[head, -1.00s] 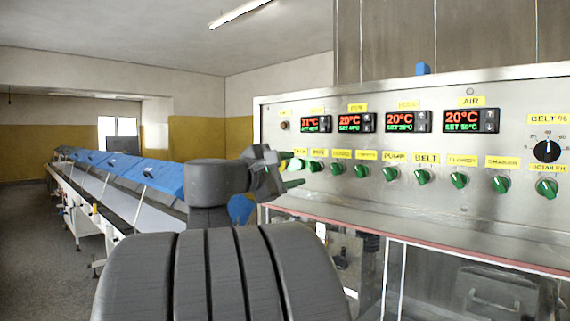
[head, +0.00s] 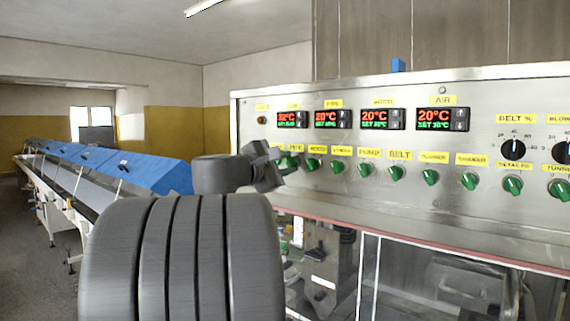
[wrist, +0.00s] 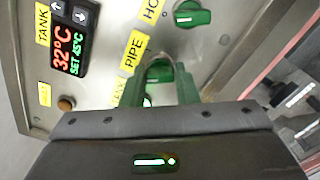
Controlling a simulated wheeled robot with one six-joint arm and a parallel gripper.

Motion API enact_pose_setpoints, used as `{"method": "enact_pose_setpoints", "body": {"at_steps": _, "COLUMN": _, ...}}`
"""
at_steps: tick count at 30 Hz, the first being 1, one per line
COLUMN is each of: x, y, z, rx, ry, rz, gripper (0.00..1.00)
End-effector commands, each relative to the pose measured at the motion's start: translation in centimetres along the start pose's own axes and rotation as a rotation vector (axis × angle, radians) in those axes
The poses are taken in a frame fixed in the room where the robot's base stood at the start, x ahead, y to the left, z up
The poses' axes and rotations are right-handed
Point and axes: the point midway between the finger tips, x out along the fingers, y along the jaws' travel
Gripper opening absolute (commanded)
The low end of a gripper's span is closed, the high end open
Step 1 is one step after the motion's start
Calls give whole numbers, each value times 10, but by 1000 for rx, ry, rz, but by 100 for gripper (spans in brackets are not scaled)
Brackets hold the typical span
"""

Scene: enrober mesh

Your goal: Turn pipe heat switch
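The pipe heat switch (wrist: 159,74) is a green knob beside the yellow PIPE label (wrist: 133,49) in the wrist view. In the head view it is largely hidden behind my gripper, below its label (head: 296,147). My gripper (wrist: 158,82) has its two green fingers on either side of this knob, apart from each other. They look open around it; contact cannot be made out. In the head view my gripper (head: 285,163) is at the left end of the knob row. A lit green knob (wrist: 148,102) shows between the fingers, nearer the palm.
The neighbouring green knob (wrist: 193,14) is close by. Several more knobs run right along the steel panel (head: 470,135). Temperature displays (head: 333,118) sit above them. A red-edged ledge (head: 440,246) lies below. A blue-covered conveyor (head: 155,172) stands at the left.

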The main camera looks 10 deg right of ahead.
Motion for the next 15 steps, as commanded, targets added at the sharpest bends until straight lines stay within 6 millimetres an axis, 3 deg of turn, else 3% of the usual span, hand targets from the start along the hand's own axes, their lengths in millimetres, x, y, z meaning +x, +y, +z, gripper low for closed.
{"method": "enact_pose_setpoints", "body": {"at_steps": 15, "x": 0, "y": -4, "z": -3, "rx": 109, "ry": 0, "rz": 1, "gripper": 4}}
